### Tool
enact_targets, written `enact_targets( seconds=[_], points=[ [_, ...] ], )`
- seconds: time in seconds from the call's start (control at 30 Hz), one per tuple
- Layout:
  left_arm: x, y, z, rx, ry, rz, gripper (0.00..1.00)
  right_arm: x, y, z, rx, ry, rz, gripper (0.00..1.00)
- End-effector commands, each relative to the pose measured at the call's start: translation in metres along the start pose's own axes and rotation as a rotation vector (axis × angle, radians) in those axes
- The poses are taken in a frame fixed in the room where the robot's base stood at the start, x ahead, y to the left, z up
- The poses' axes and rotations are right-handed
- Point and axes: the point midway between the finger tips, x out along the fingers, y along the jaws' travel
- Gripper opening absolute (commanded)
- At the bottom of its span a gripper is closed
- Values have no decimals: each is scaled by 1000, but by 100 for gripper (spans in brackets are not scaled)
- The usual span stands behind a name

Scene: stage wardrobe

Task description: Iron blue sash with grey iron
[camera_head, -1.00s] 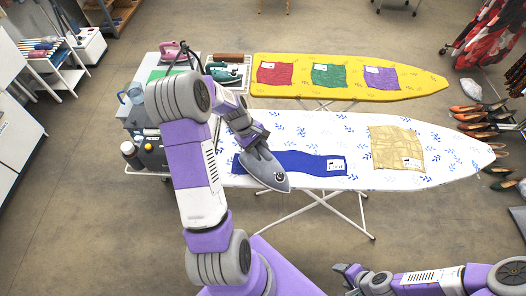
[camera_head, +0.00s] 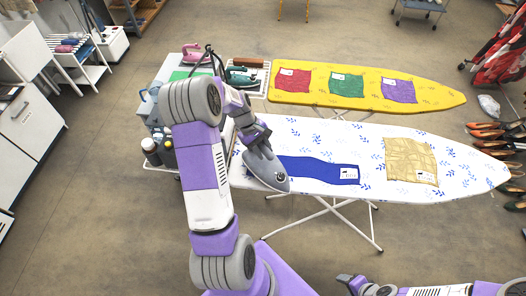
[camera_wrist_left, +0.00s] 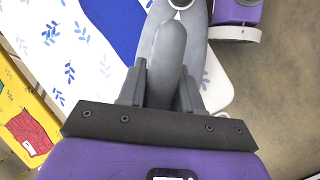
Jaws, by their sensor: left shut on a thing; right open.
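The blue sash (camera_head: 322,170) lies flat on the white leaf-patterned ironing board (camera_head: 300,135), with a small white label at its right end. My left gripper (camera_head: 256,137) is shut on the grey iron (camera_head: 268,172). The iron is over the sash's left end and hides part of it; I cannot tell whether it touches the cloth. The left wrist view shows the iron's handle (camera_wrist_left: 168,60) between my fingers and the blue sash (camera_wrist_left: 110,22) beside it. My right gripper (camera_head: 350,283) is open and empty at the bottom, away from the board.
A gold cloth (camera_head: 411,162) lies on the white board's right part. Behind, a yellow board (camera_head: 440,98) holds red, green and purple cloths. A pink iron (camera_head: 192,55) and a green iron (camera_head: 240,76) stand at the back left. Shoes lie on the floor at right.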

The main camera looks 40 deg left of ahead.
Motion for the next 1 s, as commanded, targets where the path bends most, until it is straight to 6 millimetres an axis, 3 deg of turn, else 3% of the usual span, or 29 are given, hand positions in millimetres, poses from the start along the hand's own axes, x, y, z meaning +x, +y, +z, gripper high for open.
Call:
enact_targets(
  seconds=[0.7,1.0],
  points=[
    [-44,13,21,6,-4,-2,0,-36,-13,2,0,0,0,58],
    [-51,15,24,7,-4,-3,0,-42,-16,2,0,0,0,58]
  ],
)
